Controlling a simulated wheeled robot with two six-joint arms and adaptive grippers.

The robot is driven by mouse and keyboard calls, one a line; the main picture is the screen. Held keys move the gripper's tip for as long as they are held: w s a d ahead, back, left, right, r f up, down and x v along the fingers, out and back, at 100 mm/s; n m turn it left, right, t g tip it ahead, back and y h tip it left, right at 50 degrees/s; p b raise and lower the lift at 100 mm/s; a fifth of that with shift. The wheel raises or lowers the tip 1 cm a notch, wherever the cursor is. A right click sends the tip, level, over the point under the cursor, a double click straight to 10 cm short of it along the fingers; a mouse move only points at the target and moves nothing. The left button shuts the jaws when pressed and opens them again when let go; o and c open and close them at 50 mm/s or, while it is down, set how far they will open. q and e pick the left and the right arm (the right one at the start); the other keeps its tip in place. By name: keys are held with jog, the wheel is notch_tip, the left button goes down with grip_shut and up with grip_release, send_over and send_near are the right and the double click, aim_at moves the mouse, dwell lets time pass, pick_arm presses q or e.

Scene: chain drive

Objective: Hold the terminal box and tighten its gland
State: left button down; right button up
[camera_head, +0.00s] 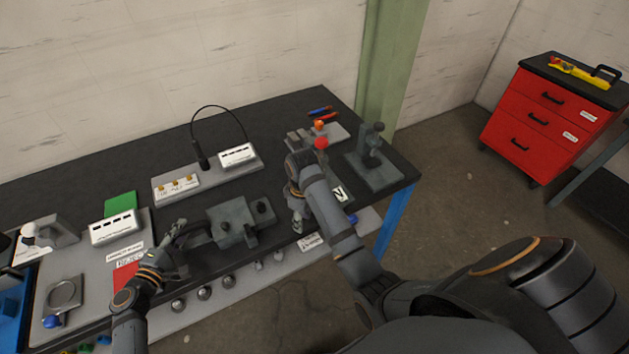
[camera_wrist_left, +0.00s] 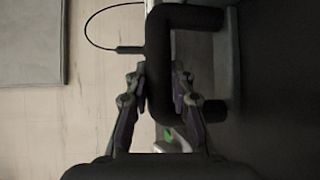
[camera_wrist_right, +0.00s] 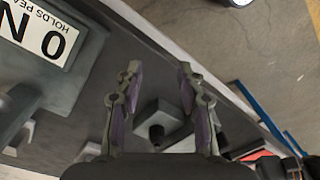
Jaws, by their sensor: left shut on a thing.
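The terminal box (camera_head: 232,222) is a grey block near the front edge of the bench, with small dark knobs on its top and right side. I cannot tell which one is the gland. My left gripper (camera_head: 181,238) is at its left side. In the left wrist view the left fingers (camera_wrist_left: 160,72) are shut on a thick dark handle (camera_wrist_left: 186,18), which looks like the box's. My right gripper (camera_head: 298,222) is to the right of the box, apart from it. In the right wrist view its fingers (camera_wrist_right: 158,72) are spread, with a dark knob (camera_wrist_right: 157,133) visible between them.
A white-labelled fixture (camera_wrist_right: 38,32) lies beside the right gripper. A grey stand (camera_head: 374,170) is at the bench's right end. A panel with a black cable (camera_head: 193,125) stands behind the box. Several round knobs (camera_head: 204,293) line the front. A red cabinet (camera_head: 540,125) stands far right.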

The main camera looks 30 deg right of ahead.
jog(key=s+d+f+m, duration=0.1)
jog(key=s+f, duration=0.2)
jog(key=f, duration=0.4)
jog(key=s+d+f, duration=0.1)
jog(key=s+f, duration=0.3)
jog(key=f, duration=0.3)
jog(key=s+d+f+m+h, duration=0.1)
jog(key=s+f, duration=0.3)
jog(key=f, duration=0.4)
jog(key=shift+d+m+g, duration=0.3)
jog(key=shift+d, duration=0.2)
jog(key=shift+w, duration=0.1)
jog(key=w+a+r+n+y, duration=0.1)
jog(key=w+a+r+y, duration=0.35)
jog(key=a+r, duration=0.6)
notch_tip(320, 180, up, 22)
jog(key=n+t, duration=0.4)
send_over(262, 204)
jog(key=s+d, duration=0.3)
jog(key=d, duration=0.1)
jog(key=shift+h, duration=0.25)
jog(key=x, duration=1.2)
jog(key=shift+s+a+f, duration=0.25)
jog(key=shift+f, duration=0.05)
